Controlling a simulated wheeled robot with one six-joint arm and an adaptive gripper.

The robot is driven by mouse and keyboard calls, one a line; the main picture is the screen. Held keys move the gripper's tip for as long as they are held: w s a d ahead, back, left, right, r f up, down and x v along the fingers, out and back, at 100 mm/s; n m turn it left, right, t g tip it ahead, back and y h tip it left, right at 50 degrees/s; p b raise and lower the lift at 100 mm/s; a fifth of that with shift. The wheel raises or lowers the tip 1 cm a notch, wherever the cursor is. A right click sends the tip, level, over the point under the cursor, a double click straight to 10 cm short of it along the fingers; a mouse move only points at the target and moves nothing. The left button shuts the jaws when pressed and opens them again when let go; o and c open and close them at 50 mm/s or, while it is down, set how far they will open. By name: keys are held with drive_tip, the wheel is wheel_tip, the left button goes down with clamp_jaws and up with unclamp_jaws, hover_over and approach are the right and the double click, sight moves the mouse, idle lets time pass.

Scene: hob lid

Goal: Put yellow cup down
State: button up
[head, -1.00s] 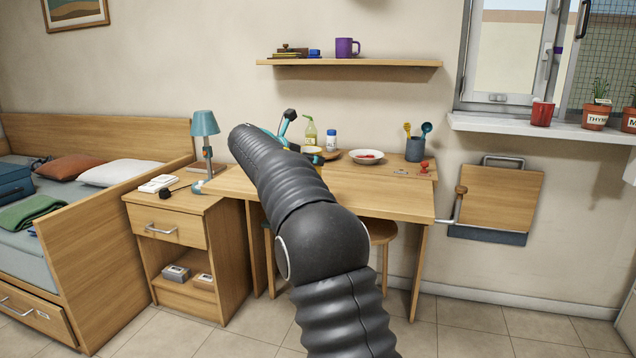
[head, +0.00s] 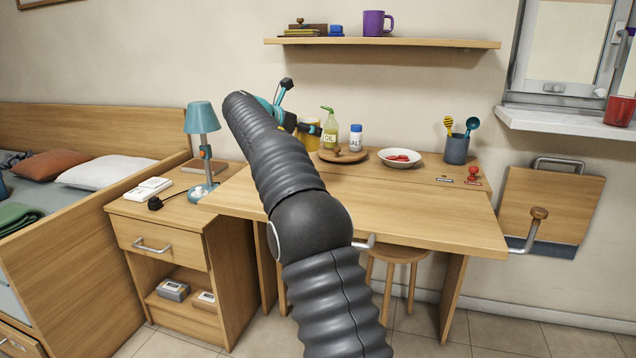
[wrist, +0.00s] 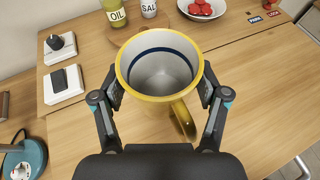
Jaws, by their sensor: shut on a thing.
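The yellow cup (wrist: 155,112) is between the two fingers of my gripper (wrist: 160,90) in the wrist view. The fingers press on its left and right sides. I look down into its white inside, which has a dark blue band below the rim and looks empty. Its handle points toward the lower right. In the head view the cup (head: 312,138) shows only partly, behind my gripper (head: 300,122) and arm, over the back of the wooden table (head: 400,205). I cannot tell whether its base touches the table.
An oil bottle (head: 329,132), a salt shaker (head: 356,136), a round wooden board (head: 343,155) and a white bowl with red pieces (head: 402,159) stand near the cup. A utensil pot (head: 457,149) and red stamp (head: 473,174) are farther right. The table's front is clear.

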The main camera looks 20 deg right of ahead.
drive_tip(key=shift+a+f+b, duration=0.45)
drive_tip(key=shift+a+f, duration=2.2)
drive_tip(key=shift+a, duration=0.15)
drive_tip(key=shift+a+f+b, duration=0.45)
drive_tip(key=shift+a+f, duration=2.2)
drive_tip(key=shift+a, duration=0.15)
drive_tip(key=shift+f, duration=0.15)
drive_tip(key=o, duration=1.3)
drive_tip(key=shift+a+r, duration=0.1)
drive_tip(key=shift+r, duration=0.1)
drive_tip(key=v, duration=1.1)
drive_tip(key=shift+s+a+p, duration=0.2)
drive_tip(key=shift+a+p, duration=0.1)
drive_tip(key=shift+a, duration=0.05)
drive_tip(key=shift+r, duration=0.1)
